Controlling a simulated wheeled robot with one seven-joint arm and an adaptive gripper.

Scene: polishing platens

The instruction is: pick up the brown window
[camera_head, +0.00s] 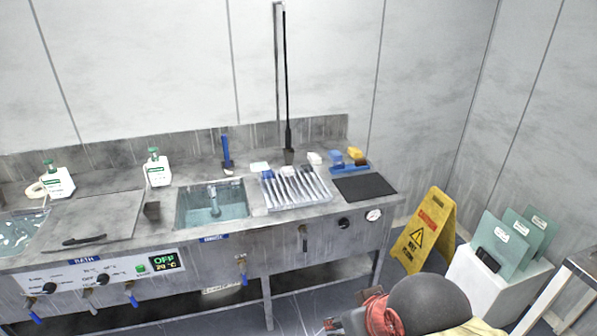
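A small brown piece (361,162) sits at the back right of the steel bench, by a blue tray (341,169) and just below a yellow block (355,152). It is too small to tell for certain that it is the brown window. My arm shows at the bottom edge as a dark rounded link with red parts. What seems to be my gripper (334,325) is at the bottom edge, partly cut off, low in front of the bench and far from the brown piece. Its fingers cannot be made out.
The bench holds a water-filled sink (213,206), a rack of several slim tools (296,188), a dark mat (364,187) and two white bottles. A yellow warning sign (427,230) stands right of the bench. Teal plates (497,246) stand on a white block (482,285) at right.

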